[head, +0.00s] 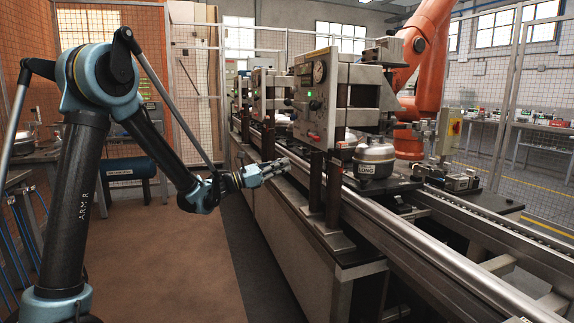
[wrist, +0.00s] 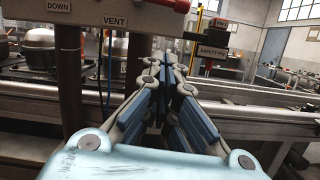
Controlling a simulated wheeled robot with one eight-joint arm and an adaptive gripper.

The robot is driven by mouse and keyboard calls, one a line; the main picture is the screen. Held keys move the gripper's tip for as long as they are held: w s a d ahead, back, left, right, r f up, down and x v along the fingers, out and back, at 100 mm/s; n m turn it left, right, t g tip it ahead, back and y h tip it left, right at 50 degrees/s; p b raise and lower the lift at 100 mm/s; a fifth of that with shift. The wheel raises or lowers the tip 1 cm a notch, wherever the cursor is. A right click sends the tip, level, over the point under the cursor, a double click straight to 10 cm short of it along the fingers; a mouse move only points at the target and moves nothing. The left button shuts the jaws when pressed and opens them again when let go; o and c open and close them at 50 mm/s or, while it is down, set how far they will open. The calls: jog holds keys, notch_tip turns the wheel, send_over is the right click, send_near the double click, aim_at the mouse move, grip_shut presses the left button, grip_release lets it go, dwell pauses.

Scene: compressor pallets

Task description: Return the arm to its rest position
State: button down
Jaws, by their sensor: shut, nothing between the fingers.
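My arm stands at the left of the head view, bent, with its forearm reaching down to the right. My gripper (head: 277,167) is shut and empty in front of the machine line, close to the dark brown posts. In the wrist view, my gripper (wrist: 170,68) points toward the rail, its fingers together with nothing between them. A silver compressor (head: 375,158) marked LONG sits on a dark pallet (head: 397,186) on the conveyor, to the right of my gripper and apart from it.
Brown posts (head: 333,185) rise near my gripper. The conveyor rail (head: 400,235) runs toward the front right. An orange robot arm (head: 428,45) stands behind. The brown floor (head: 165,250) at left is open.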

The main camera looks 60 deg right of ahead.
jog(key=shift+w+a, duration=0.1)
dwell(0.6)
jog(key=w+a+f+m+t, duration=0.15)
jog(key=w+a+t, duration=0.35)
jog(key=w, duration=0.5)
jog(key=w+a+m+t, duration=0.2)
jog(key=w+a, duration=0.5)
jog(key=w, duration=0.2)
jog(key=w+a+f+m+t+y, duration=0.1)
jog(key=w+a+f+t+y, duration=0.15)
jog(key=w+a, duration=0.5)
jog(key=w+a+f+m+t+y, duration=0.1)
jog(key=w+a+f+t, duration=0.3)
jog(key=a, duration=0.7)
jog(key=w+a+f+m+t+y, duration=0.15)
jog(key=a+f, duration=0.25)
jog(key=a, duration=0.7)
jog(key=w+a+f+t+y, duration=0.2)
jog(key=a+f+y, duration=0.1)
jog(key=a, duration=0.8)
jog(key=s+a+f+y, duration=0.3)
jog(key=a, duration=0.6)
jog(key=s+a+f+y, duration=0.3)
jog(key=a+f, duration=0.1)
jog(key=a, duration=0.6)
jog(key=shift+d, duration=0.1)
